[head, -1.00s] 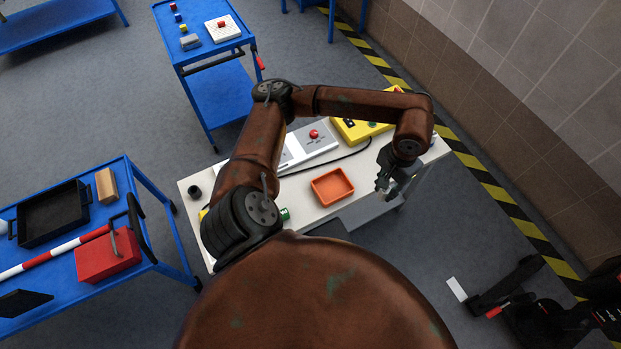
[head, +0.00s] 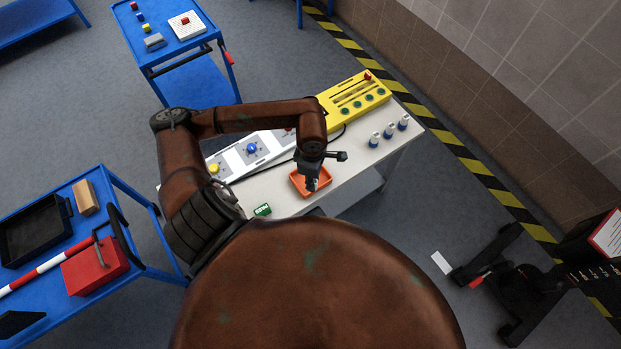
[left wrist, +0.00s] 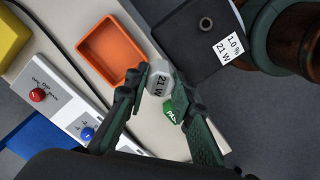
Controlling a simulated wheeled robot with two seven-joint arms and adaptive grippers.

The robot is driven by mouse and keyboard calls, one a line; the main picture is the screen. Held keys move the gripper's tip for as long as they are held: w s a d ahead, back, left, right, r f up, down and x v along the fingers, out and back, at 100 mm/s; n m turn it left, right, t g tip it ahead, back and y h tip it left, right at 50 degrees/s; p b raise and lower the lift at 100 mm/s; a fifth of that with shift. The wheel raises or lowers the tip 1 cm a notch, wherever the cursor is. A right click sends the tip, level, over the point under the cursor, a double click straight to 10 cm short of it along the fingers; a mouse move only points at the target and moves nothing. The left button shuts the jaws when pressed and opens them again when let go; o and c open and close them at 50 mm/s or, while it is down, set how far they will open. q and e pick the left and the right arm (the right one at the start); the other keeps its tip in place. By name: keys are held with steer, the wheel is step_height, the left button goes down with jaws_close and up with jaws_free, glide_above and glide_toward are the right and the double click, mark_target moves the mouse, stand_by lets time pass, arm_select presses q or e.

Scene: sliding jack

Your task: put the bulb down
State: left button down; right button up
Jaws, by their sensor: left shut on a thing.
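My left gripper (head: 312,184) points down over the orange tray (head: 298,180) on the white table in the head view. The orange tray (left wrist: 84,48) shows empty there, up and left of the bulb. The bulb's height over the table is hard to judge. In the head view the gripper largely hides the bulb. My right gripper is not in view.
A green block (head: 262,209) lies on the white table left of the tray; it is close behind the bulb in the left wrist view (left wrist: 172,110). A yellow panel (head: 352,103) and several blue-and-white pieces (head: 389,131) stand farther back. A dark box (left wrist: 190,30) carries a "21 W" label.

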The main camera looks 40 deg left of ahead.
arm_select(q)
steer(key=s+a+f+n+p, duration=0.1)
steer(key=s+a+f+n, duration=0.3)
steer(key=n, duration=0.7)
steer(key=w+a+f+p, duration=0.1)
steer(key=w+f, duration=0.2)
steer(key=w, duration=0.1)
steer(key=w+a+f+p, duration=0.1)
steer(key=w+f, duration=0.3)
steer(key=w+a+f+p, duration=0.1)
steer(key=w+f, duration=0.3)
steer(key=shift+a, duration=0.3)
steer(key=shift+f, duration=0.2)
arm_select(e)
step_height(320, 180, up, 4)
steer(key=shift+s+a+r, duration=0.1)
